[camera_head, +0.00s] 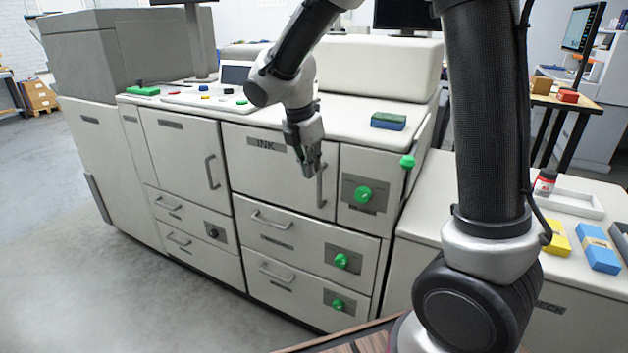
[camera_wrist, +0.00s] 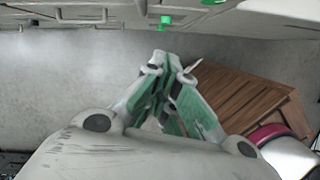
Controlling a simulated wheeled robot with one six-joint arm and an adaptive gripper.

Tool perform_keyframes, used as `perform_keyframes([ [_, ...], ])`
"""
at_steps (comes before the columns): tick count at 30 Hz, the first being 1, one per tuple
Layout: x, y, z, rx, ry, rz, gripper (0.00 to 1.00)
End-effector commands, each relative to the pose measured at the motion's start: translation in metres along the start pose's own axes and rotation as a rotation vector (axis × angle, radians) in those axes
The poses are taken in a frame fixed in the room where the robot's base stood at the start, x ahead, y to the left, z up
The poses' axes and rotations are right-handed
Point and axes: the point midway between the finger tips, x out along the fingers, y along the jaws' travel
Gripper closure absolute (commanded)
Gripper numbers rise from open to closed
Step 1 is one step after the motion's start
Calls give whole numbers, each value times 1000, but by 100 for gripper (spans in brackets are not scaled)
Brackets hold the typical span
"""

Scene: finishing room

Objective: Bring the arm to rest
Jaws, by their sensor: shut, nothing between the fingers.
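My gripper (camera_head: 311,166) hangs from my arm in front of the INK door (camera_head: 268,158) of the large white machine, close to that door's vertical handle (camera_head: 320,186). In the head view I cannot tell whether it touches the handle. In the wrist view my gripper (camera_wrist: 166,66) points away from the camera with its green-padded fingers together and nothing between them. The INK door looks closed. My arm reaches out over the machine front, with its upper links crossing the top of the picture.
Drawers with green knobs (camera_head: 341,261) lie below the INK door. A green lever knob (camera_head: 407,161) juts out at the machine's right corner. A blue-green block (camera_head: 388,121) lies on top. Yellow (camera_head: 558,240) and blue boxes (camera_head: 598,254) lie at right. Grey floor (camera_head: 160,300) is clear.

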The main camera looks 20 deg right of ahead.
Motion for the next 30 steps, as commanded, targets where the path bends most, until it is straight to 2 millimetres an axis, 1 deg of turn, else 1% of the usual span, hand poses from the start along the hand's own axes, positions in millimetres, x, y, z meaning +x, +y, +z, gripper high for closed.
perform_keyframes([
  [1, -6, 0, 0, 1, 0, 2, 100],
  [3, -10, 0, 0, 0, 0, 1, 100],
  [8, -12, -1, 0, 28, 0, -1, 100],
  [11, -12, -2, 0, 143, 1, -6, 100],
  [14, -6, -13, -6, 339, 14, -36, 100],
  [16, -1, -28, -12, 501, 22, -73, 100],
  [18, -4, -47, -15, 678, 33, -92, 100],
  [20, -10, -66, -14, 845, 46, -104, 100],
  [24, -30, -119, -6, 1258, 90, -117, 100],
  [26, -39, -143, -3, 1422, 116, -117, 100],
  [27, -45, -159, -1, 1529, 137, -115, 100],
  [29, -53, -184, 2, 1684, 172, -107, 100],
  [30, -58, -201, 3, 1777, 199, -97, 100],
])
